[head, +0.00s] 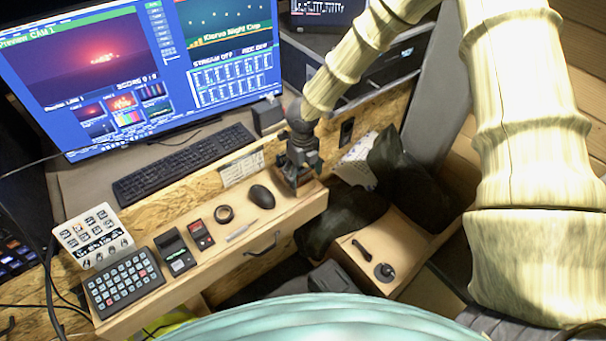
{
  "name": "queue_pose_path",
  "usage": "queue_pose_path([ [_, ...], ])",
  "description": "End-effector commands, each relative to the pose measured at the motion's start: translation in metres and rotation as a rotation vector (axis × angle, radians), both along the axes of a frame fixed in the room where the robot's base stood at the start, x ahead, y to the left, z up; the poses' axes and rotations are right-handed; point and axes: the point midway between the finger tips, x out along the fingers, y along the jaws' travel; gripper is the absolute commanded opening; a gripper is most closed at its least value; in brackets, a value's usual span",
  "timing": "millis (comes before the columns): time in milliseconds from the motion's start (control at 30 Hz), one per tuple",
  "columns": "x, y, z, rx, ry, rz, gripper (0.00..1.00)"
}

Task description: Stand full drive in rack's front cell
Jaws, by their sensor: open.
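My gripper (294,178) points down over the right end of the wooden shelf (262,228). Its jaws are open, and I see nothing held between them. A small brown block-like piece (313,190) shows directly beneath and beside the fingers. It may be the rack, but the gripper covers most of it and I cannot make out its cells. A small red and black device (200,236) lies on the shelf to the left. Beside it lies a black device with a green-lit face (178,262). I cannot tell which item, if either, is the full drive.
A black mouse (262,196), a dark tape ring (224,214) and a pale pen-like stick (240,232) lie on the shelf. A button pad (124,283) and a white control box (92,238) are at its left. A keyboard (184,163) and monitor (100,65) stand behind.

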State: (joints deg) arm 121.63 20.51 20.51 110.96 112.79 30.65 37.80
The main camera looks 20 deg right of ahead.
Motion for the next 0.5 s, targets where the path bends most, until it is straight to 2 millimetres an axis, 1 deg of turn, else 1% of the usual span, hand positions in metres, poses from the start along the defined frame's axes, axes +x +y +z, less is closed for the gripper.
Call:
queue_pose_path([
  [300, 0.001, 0.0, 0.056, 0.003, -0.003, -0.002, 0.75],
  [500, 0.001, 0.0, 0.089, 0.002, -0.003, -0.001, 0.75],
])
